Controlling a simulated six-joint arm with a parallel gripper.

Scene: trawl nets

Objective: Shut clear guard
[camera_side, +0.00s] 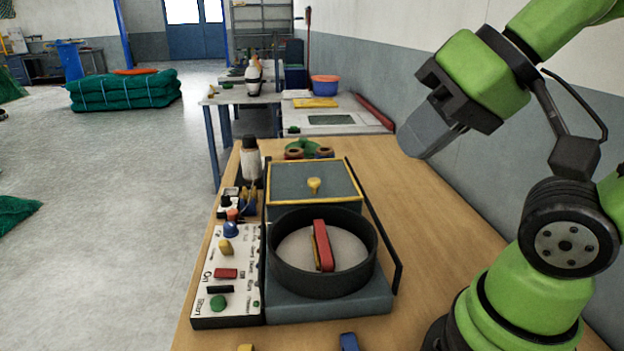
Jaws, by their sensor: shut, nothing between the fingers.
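The guard (290,184) looks like a flat panel with a yellow rim and a yellow knob (314,185) standing up near its middle. It lies over the rear part of the machine (330,306), behind the round black bowl (322,283). The bowl is uncovered, and a red bar with a yellow strip (323,247) shows inside it. My gripper (425,140) is at the upper right, raised above the bench, to the right of the guard and apart from it. Its grey fingers are together and empty.
A dark rail (385,235) runs along the machine's right side. A white control panel (226,275) with buttons adjoins its left. A bottle (251,158) and small parts stand at the back left. Wooden bench (450,235) to the right is bare. Blue and yellow pieces lie in front.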

